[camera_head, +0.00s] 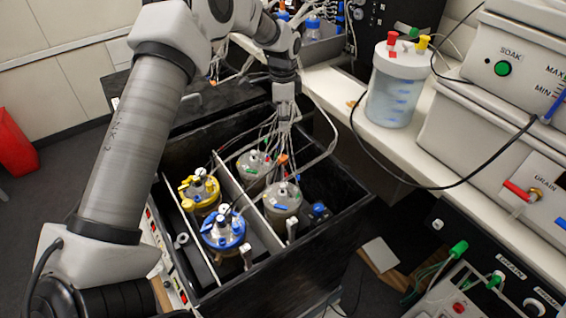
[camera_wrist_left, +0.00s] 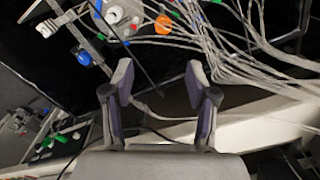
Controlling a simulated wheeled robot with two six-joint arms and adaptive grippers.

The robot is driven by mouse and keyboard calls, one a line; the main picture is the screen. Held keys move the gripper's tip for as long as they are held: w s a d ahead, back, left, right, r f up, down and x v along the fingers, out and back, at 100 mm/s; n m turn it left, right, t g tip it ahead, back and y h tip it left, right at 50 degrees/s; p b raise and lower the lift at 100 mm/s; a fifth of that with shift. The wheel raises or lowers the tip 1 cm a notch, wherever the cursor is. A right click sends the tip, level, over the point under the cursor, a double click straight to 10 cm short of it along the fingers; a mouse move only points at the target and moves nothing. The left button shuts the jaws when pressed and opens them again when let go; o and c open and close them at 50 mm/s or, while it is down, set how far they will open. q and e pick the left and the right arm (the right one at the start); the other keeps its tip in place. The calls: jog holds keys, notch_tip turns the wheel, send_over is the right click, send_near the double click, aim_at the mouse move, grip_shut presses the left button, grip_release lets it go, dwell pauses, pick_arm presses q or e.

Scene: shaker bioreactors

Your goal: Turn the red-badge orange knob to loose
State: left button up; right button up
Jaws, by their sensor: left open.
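A small orange knob (camera_head: 283,158) shows in the head view among pale tubes, near the grey-lidded vessels in the black box. An orange knob (camera_wrist_left: 163,25) also shows in the left wrist view, beyond my fingertips, with tubes beside it. Its badge and turn position are too small to make out. My left gripper (camera_head: 287,112) is above the far side of the box, over the tube bundle. Its two fingers stand apart and empty in the left wrist view (camera_wrist_left: 160,85), and the knob is not between them. My right gripper is not in view.
The black box (camera_head: 330,232) holds a yellow-lidded vessel (camera_head: 199,188), a blue-lidded vessel (camera_head: 223,230) and grey-lidded vessels (camera_head: 282,197). Loose tubes crowd the space below my left gripper. A white shelf (camera_head: 400,150) with a clear jar (camera_head: 395,90) stands right.

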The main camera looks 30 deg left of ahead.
pick_arm(q)
jog(key=b, duration=0.6)
send_over(283, 157)
notch_tip(283, 157, down, 8)
jog(key=shift+f, duration=0.35)
notch_tip(283, 157, down, 7)
jog(key=shift+f, duration=0.1)
jog(key=shift+s, duration=0.1)
grip_shut()
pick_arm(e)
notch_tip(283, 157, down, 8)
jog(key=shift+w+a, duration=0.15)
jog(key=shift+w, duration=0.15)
